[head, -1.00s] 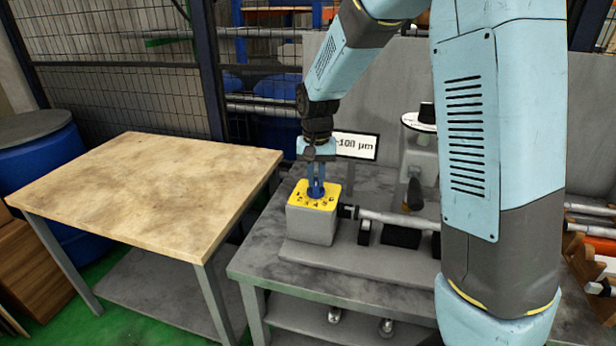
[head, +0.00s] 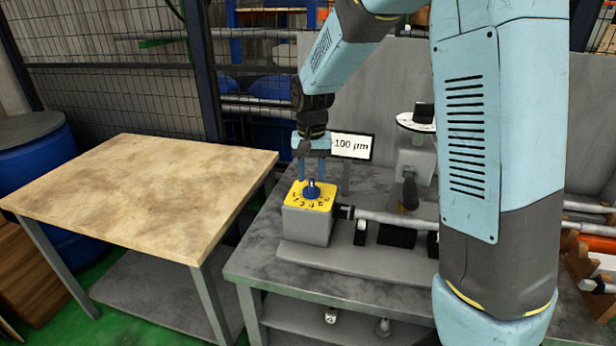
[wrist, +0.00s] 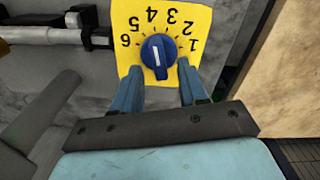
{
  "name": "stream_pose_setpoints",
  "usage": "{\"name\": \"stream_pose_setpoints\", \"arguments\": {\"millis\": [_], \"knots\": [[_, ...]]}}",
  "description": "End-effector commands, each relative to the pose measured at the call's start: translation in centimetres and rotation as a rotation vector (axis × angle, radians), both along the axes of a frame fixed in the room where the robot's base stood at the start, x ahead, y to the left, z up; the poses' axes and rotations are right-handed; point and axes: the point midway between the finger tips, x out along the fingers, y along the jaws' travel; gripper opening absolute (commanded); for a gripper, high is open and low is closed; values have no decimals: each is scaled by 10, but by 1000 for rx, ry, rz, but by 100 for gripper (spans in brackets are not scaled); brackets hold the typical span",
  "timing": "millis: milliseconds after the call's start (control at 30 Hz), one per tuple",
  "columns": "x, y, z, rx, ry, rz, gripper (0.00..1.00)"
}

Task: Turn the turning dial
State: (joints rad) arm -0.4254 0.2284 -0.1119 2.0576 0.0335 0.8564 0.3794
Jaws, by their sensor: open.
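The turning dial (head: 311,189) is a round blue knob on a yellow numbered plate (head: 323,205), on top of a grey box. In the wrist view the knob (wrist: 159,57) carries a white line pointing up between 4 and 3, nearer 4. The numbers 1 to 6 curve around it on the yellow plate (wrist: 205,18). My gripper (head: 311,178) is open and empty just above the knob. In the wrist view its two blue fingers (wrist: 161,84) stand apart, below the knob in the picture, and do not grip it.
A sign reading 100 µm (head: 352,146) stands behind the dial. A grey shaft (head: 393,217) and grinder parts extend right from the grey box (head: 306,226). A bare wooden-topped table (head: 140,190) stands at left. A wire fence (head: 110,95) is behind.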

Motion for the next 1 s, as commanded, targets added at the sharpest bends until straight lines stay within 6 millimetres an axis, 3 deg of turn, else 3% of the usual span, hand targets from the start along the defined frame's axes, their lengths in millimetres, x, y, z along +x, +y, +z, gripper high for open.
{"name": "stream_pose_setpoints", "arguments": {"millis": [500,733,1000], "knots": [[3,0,97,2,-4,0,43],[4,0,117,1,-2,0,43],[4,0,121,1,-2,0,43]]}}
